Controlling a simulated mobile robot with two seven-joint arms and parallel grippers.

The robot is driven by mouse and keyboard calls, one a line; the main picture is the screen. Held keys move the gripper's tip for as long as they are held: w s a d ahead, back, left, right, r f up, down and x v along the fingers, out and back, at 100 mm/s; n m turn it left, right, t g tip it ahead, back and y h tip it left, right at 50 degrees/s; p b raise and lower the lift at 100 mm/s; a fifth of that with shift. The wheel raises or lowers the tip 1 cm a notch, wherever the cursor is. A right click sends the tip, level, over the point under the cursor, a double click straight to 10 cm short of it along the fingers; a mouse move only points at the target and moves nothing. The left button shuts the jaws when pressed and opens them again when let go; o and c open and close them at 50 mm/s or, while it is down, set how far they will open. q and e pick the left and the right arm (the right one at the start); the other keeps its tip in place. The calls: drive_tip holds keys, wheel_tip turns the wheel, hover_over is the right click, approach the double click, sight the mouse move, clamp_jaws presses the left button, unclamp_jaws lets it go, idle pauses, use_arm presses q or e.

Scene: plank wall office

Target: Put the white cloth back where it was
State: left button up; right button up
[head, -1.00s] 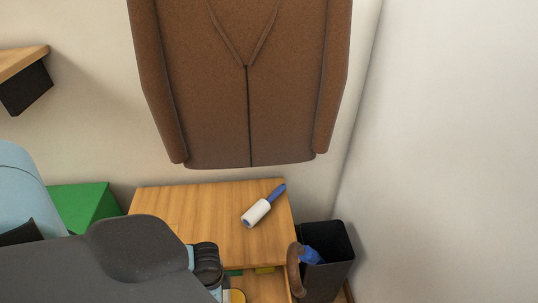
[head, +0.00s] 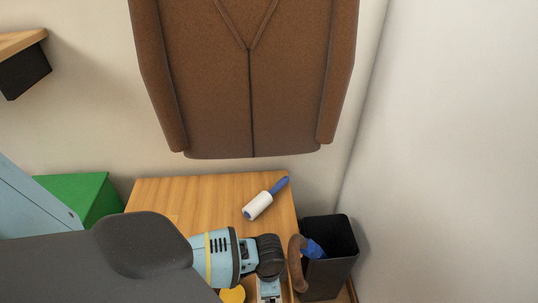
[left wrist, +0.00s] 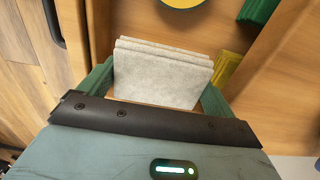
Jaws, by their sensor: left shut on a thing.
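The white cloth (left wrist: 160,75) shows in the left wrist view as a folded, greyish-white stack between the two green fingers of my left gripper (left wrist: 157,90). The gripper is shut on it. Under the cloth is the wooden interior of an open drawer (left wrist: 205,20); I cannot tell whether the cloth touches its floor. In the head view my left gripper (head: 268,288) points down at the front edge of the wooden cabinet top (head: 165,205), and the cloth is hidden there. My right gripper is not in view.
The drawer holds a yellow round thing (left wrist: 182,2), a green block (left wrist: 258,10) and a yellow block (left wrist: 226,70). A lint roller (head: 264,199) lies on the cabinet top. A black bin (head: 330,242) stands to the right, a green box (head: 75,193) to the left. A brown jacket (head: 245,80) hangs above.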

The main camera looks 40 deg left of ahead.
use_arm(q)
wheel_tip(320, 180, down, 5)
drive_tip(key=shift+r+b, duration=0.15)
drive_tip(key=shift+b, duration=0.85)
drive_tip(key=o, duration=0.6)
